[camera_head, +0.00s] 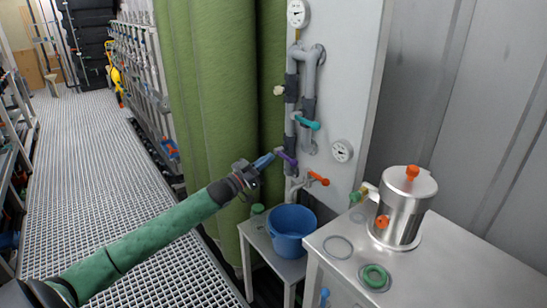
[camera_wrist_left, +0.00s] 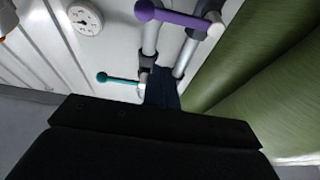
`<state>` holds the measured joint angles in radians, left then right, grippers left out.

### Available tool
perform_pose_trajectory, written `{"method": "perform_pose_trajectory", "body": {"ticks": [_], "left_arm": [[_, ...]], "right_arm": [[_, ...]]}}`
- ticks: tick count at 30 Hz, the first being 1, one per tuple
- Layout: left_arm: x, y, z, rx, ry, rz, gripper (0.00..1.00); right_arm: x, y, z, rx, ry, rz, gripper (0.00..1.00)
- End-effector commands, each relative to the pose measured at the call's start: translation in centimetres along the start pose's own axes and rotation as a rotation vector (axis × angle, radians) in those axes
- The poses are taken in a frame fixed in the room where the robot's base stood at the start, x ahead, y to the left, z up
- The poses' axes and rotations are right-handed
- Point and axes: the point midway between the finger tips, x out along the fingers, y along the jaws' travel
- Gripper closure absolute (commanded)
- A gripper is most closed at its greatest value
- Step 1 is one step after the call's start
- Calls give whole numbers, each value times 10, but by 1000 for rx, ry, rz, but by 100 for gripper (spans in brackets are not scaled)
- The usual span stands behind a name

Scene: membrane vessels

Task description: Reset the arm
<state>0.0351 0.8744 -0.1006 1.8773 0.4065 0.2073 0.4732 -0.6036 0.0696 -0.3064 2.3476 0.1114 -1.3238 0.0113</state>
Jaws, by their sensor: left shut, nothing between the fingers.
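My left arm, in a green sleeve, comes in from the lower left of the head view. Its gripper (camera_head: 264,161) is shut and empty, with its tips close to the purple valve handle (camera_head: 287,157) on the grey pipes. I cannot tell whether they touch. In the left wrist view the dark shut fingers (camera_wrist_left: 162,92) point towards the pipes. The purple handle (camera_wrist_left: 178,19) lies above them there, and the teal handle (camera_wrist_left: 120,80) lies to their left. My right gripper is not in view.
The teal handle (camera_head: 308,122) and an orange handle (camera_head: 318,178) sit on the white panel's pipes. A blue bucket (camera_head: 292,248) stands on a low stand below. A steel vessel (camera_head: 403,205) stands on the metal table (camera_head: 450,270) at right. Green columns (camera_head: 215,90) rise behind my arm.

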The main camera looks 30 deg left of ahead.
Motion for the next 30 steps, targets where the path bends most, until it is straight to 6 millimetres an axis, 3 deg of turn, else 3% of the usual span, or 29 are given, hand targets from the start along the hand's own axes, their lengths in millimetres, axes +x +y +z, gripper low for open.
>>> {"method": "perform_pose_trajectory", "body": {"ticks": [9,21,26,30], "left_arm": [[-25,0,0,0,-1,0,100],[-28,0,1,24,-6,-3,100],[-30,-11,22,86,-120,-55,100],[-37,-24,51,173,-298,-122,100]], "right_arm": [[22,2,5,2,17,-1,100],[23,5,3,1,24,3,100],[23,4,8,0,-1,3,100],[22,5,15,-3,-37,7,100]]}}
